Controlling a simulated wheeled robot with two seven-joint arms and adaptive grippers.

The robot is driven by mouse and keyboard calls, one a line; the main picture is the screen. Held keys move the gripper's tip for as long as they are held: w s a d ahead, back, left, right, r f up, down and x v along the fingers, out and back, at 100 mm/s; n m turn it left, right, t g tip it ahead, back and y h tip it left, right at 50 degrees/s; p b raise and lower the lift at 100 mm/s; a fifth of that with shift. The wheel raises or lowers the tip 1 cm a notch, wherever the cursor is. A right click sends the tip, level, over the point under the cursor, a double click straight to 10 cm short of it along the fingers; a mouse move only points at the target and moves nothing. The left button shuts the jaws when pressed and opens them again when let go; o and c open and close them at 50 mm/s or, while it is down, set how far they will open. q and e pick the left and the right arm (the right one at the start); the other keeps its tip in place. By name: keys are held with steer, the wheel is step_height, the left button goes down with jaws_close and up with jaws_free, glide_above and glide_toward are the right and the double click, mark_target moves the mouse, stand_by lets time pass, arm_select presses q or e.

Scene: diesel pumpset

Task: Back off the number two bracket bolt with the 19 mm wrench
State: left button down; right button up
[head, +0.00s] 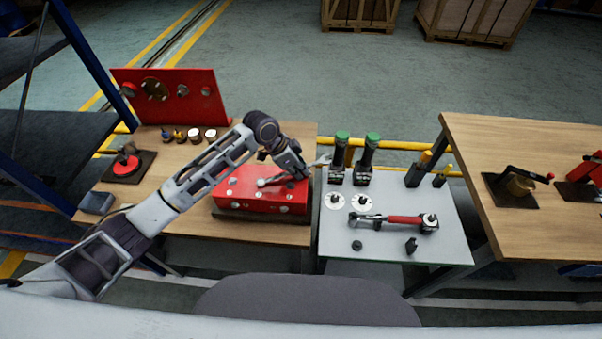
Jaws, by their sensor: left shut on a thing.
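My left gripper (302,171) reaches over the right part of the red block (245,189) and is shut on a silver wrench (275,180). One end of the wrench lies at the block's top, left of the gripper. A light tip, seemingly its other end, shows to the right of the gripper. The red block sits on a dark base on the left wooden table and carries several silver bolt heads. I cannot tell which bolt is number two, or whether the wrench end is seated on a bolt. My right gripper is not in view.
A red upright panel (190,97) stands at the left table's back. Another wooden table (510,140) is far right.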

arm_select(q)
steer(key=shift+w+a+f+n, duration=0.15)
steer(key=shift+w+a+n, duration=0.05)
steer(key=shift+w+n, duration=0.25)
steer(key=shift+r, duration=0.7)
